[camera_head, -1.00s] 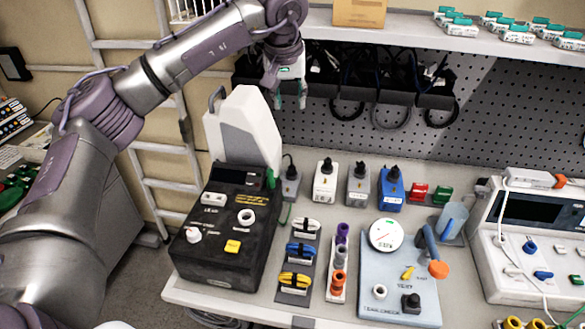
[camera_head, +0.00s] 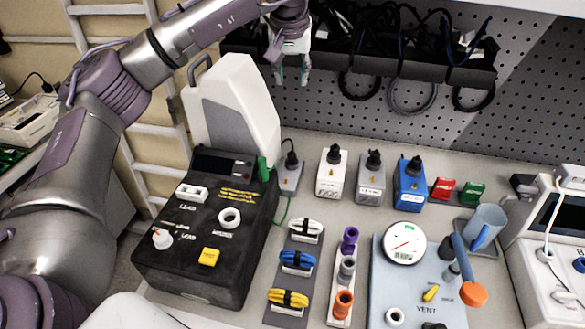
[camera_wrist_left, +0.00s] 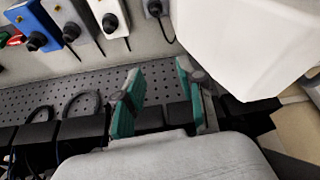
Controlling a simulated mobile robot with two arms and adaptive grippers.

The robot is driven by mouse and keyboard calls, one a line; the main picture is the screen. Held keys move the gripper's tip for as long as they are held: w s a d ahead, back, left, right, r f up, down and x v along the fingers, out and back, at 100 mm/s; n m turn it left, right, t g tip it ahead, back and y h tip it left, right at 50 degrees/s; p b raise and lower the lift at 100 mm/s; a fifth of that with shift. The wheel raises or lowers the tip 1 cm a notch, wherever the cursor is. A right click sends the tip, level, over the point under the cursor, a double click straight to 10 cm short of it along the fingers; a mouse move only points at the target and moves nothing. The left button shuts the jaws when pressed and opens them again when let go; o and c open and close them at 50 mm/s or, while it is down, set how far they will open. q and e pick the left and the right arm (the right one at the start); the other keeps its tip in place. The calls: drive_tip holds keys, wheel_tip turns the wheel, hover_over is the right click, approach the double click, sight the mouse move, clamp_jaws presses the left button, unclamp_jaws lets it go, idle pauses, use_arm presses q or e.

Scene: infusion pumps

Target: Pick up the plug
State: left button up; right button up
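A black plug (camera_head: 291,158) stands upright in a small grey block on the bench, behind the black device and right of the white jug. A thin dark cord rises from it, and a green cable runs down beside the block. It also shows at the top edge of the left wrist view (camera_wrist_left: 154,9), partly cut off. My left gripper (camera_head: 292,72) hangs in front of the pegboard, above and behind the plug and clear of it. Its green-padded fingers (camera_wrist_left: 158,95) are apart with nothing between them. My right gripper is not in view.
The white jug (camera_head: 235,110) stands close left of the plug. White (camera_head: 331,175), grey (camera_head: 371,180) and blue (camera_head: 410,187) boxes with black tops stand to its right. Black bins with cables (camera_head: 400,62) hang on the pegboard behind. The black device (camera_head: 205,240) is in front.

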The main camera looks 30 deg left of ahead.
use_arm(q)
drive_tip(key=b, duration=1.2)
approach(291, 155)
drive_tip(key=x, duration=0.4)
drive_tip(key=shift+w+d+f, duration=0.2)
drive_tip(key=shift+w, duration=0.1)
drive_tip(key=x, duration=0.5)
drive_tip(key=shift+s+a+f+p, duration=0.1)
drive_tip(key=shift+a+f+p, duration=0.15)
drive_tip(key=shift+p, duration=0.15)
drive_tip(key=shift+r, duration=0.1)
clamp_jaws()
